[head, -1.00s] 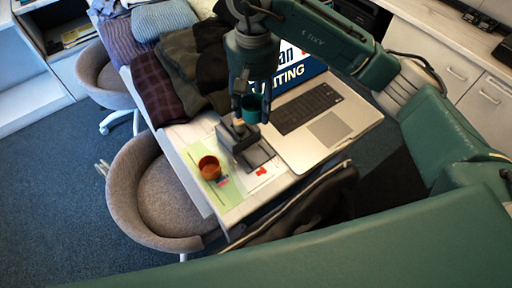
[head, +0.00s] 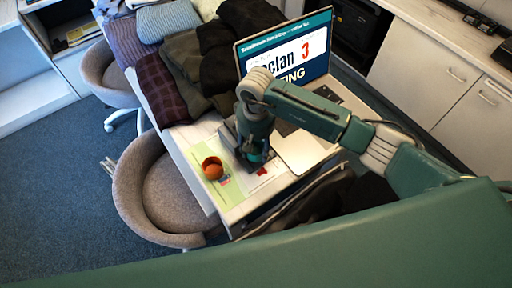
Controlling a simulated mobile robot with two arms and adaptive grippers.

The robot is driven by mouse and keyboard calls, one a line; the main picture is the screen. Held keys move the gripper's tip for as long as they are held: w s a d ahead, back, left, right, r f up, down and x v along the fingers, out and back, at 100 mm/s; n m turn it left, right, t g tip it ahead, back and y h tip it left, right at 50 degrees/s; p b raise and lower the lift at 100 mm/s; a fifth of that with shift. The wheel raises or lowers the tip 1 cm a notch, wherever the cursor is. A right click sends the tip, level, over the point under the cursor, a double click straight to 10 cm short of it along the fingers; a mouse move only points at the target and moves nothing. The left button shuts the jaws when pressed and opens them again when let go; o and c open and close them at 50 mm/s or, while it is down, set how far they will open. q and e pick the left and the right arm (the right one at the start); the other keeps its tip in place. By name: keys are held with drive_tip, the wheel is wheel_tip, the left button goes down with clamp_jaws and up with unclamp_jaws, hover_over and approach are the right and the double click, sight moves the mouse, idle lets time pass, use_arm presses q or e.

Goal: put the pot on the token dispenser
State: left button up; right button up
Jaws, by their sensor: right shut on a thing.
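My right gripper (head: 257,163) reaches down from above over the grey token dispenser (head: 228,136), which stands on the white table. It is shut on a small teal pot, which the fingers and wrist almost wholly hide. I cannot tell whether the pot touches the dispenser. Much of the dispenser is also hidden behind the gripper; its left side shows. My left gripper is not in view.
An orange cup (head: 213,169) stands on a pale green sheet left of the dispenser. An open laptop (head: 289,55) is to the right, partly under my arm. Folded clothes (head: 168,90) fill the table's far end. A grey chair (head: 170,205) stands at the left.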

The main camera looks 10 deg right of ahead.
drive_tip(key=shift+f, duration=0.3)
drive_tip(key=shift+f, duration=0.1)
drive_tip(key=shift+f+b, duration=0.1)
drive_tip(key=shift+b, duration=0.2)
drive_tip(key=o, duration=0.9)
drive_tip(key=shift+c, duration=0.2)
